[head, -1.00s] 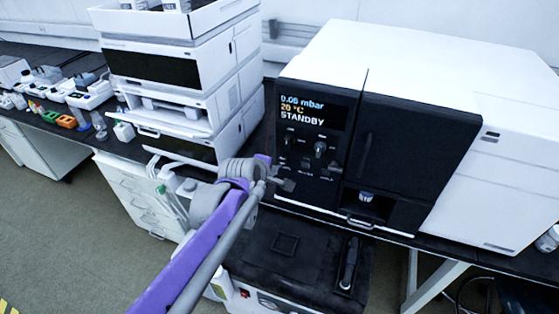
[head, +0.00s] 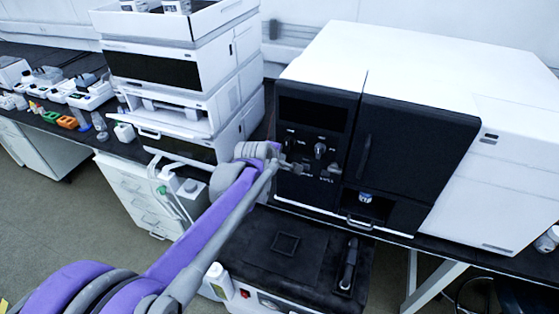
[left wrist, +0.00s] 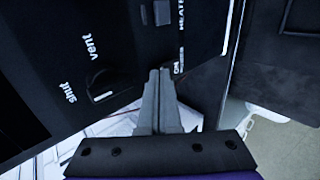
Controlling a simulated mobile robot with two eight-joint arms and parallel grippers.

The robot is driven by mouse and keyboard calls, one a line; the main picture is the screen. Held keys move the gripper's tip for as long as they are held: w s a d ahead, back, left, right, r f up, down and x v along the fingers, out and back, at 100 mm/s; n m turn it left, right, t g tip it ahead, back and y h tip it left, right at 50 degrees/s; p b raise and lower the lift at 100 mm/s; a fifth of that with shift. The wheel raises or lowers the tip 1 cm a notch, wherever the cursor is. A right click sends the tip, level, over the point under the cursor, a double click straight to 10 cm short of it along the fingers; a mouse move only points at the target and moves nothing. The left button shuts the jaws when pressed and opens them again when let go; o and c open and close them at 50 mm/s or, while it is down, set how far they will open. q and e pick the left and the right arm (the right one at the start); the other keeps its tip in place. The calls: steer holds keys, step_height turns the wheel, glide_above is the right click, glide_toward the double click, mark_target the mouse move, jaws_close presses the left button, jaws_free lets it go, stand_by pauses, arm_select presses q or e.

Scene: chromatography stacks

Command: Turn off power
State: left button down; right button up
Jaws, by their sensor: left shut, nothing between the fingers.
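The instrument with a black front panel and white housing (head: 420,70) stands on the bench at right. Its display (head: 312,112) is dark and blank. Below it are knobs (head: 320,150) and a lower row of switches. My left gripper (head: 298,168) is shut and empty, with its tips at the panel's lower left, by the switch row. In the left wrist view its closed fingers (left wrist: 160,78) reach the panel next to small lettering, partly hidden, near a "HEATER" label. A knob (left wrist: 103,87) marked "vent" and "shut" is left of them. The switch at the tips is hidden. My right gripper is out of view.
A stack of white modules (head: 185,75) stands left of the instrument. Below the panel is a black-topped unit (head: 285,242) with a dark handle (head: 349,263) and a white bottle (head: 219,281) beside it. A small vial (head: 366,198) sits in the instrument's recess.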

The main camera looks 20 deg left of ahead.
arm_select(q)
steer(key=shift+r+p, duration=0.45)
steer(key=shift+r, duration=0.35)
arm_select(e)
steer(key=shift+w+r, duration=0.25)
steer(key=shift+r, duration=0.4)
arm_select(q)
steer(key=shift+s, duration=0.15)
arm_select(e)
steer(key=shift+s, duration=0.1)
